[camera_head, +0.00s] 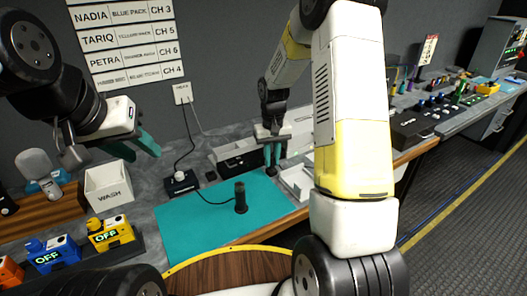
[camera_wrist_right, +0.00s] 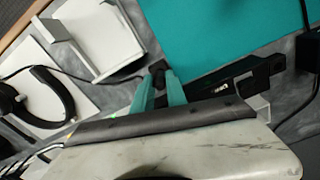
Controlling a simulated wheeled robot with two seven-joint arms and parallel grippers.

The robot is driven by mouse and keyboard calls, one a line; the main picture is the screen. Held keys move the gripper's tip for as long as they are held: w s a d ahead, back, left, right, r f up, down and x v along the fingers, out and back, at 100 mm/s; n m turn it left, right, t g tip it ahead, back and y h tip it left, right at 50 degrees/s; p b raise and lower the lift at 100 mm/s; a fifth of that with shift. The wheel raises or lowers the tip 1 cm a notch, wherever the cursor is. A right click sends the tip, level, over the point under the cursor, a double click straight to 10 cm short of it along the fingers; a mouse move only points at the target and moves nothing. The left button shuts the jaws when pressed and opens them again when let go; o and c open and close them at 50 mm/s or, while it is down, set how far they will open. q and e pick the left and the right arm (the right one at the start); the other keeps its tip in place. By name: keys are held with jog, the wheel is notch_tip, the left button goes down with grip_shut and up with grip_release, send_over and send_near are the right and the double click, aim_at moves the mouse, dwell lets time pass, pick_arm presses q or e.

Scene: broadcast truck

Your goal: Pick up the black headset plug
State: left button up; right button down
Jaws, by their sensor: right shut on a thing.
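My right gripper (camera_head: 272,153) is shut on a small black plug (camera_head: 271,171), held between its teal fingertips at the back right of the teal mat. In the right wrist view, the plug (camera_wrist_right: 158,68) sticks out past the fingertips of my right gripper (camera_wrist_right: 160,88). A dark cable runs left from near it. A black headset (camera_wrist_right: 45,105) lies on a white panel at the left of that view. My left gripper (camera_head: 138,146) is open and empty, raised at the left above the white WASH bin.
A dark upright cylinder (camera_head: 240,197) stands on the teal mat (camera_head: 185,228). The WASH bin (camera_head: 108,189) and blue and yellow OFF packs (camera_head: 110,232) are at left. A white holder (camera_head: 297,182) stands right of the mat.

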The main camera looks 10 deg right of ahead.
notch_tip(320, 180, up, 2)
jog(key=shift+r, duration=0.25)
jog(key=s+a+r, duration=0.1)
jog(key=s, duration=1.5)
jog(key=shift+a+r, duration=0.15)
jog(key=shift+a, duration=0.15)
